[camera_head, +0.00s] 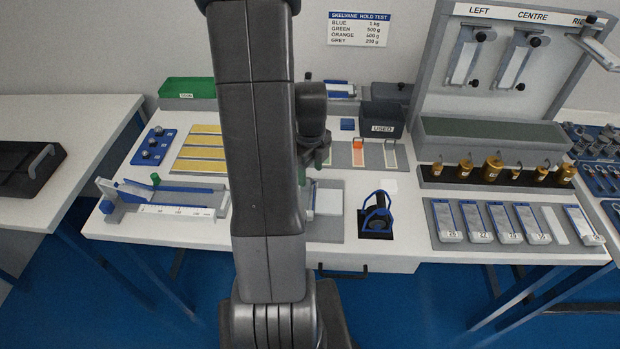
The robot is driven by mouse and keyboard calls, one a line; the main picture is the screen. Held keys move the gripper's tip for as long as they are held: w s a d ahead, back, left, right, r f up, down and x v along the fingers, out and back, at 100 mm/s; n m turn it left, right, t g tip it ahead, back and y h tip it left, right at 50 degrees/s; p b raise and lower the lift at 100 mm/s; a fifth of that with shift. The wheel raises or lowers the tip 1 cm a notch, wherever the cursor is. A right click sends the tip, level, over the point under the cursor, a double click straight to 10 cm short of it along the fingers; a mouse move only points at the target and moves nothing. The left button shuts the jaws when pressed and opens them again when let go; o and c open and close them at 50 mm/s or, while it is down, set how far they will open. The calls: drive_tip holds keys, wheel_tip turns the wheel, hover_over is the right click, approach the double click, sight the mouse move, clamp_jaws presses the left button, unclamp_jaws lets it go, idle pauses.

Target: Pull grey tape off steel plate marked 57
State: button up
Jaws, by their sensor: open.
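Several pale steel plates with blue edges lie in a grey tray (435,228) at the front right; small numbers are on their lower ends, too small to read surely. I cannot tell which plate is marked 57. More plates are clamped on the upright board (545,45) under LEFT, CENTRE and RIGHT: the left plate (465,60), the centre plate (513,65) and the right plate (598,52). I cannot make out grey tape on any plate. My gripper (316,163) is open, partly hidden behind my arm, over the middle of the bench, apart from the plates.
A dark box labelled USED (383,120) stands at the back. A black and blue tool (376,215) sits front centre. A bench gauge (165,197) and yellow strips (205,141) lie left. My arm blocks the centre.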

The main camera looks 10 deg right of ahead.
sight(310, 185)
drive_tip(key=shift+f, duration=2.1)
drive_tip(key=shift+r, duration=0.1)
clamp_jaws()
